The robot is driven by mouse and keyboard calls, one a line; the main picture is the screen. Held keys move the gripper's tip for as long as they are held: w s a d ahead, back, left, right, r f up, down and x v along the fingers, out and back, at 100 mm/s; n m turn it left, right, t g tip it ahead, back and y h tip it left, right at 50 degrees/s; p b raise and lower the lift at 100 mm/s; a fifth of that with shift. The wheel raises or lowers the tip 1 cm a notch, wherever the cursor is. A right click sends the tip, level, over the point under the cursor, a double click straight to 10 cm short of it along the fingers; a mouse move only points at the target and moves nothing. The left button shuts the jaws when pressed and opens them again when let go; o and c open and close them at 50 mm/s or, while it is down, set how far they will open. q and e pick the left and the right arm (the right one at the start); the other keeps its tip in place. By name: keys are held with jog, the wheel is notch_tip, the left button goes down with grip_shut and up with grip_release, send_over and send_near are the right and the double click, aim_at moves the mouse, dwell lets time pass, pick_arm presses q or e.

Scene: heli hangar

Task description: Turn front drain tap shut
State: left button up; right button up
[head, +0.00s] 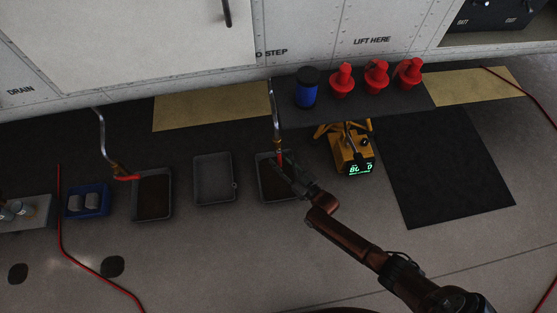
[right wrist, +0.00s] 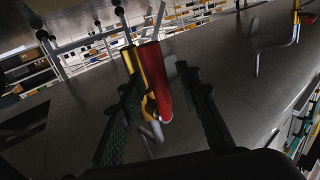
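A drain pipe (head: 275,110) hangs down at the middle, with a brass tap and a red lever (head: 279,158) at its lower end, above a dark drip tray (head: 263,190). In the right wrist view the red lever (right wrist: 154,75) stands lengthwise between my fingers, beside the yellow tap body. My right gripper (head: 287,169) is at this tap; in the wrist view its fingers (right wrist: 163,90) are apart on either side of the lever, with gaps visible. A second tap (head: 120,175) at the left has its red lever pointing sideways. My left gripper is not in view.
More trays (head: 213,204) and a blue box (head: 87,214) stand on the floor to the left. A yellow device with a green display (head: 352,153) stands close right of my gripper.

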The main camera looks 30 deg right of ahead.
jog(key=shift+c, duration=0.6)
grip_shut()
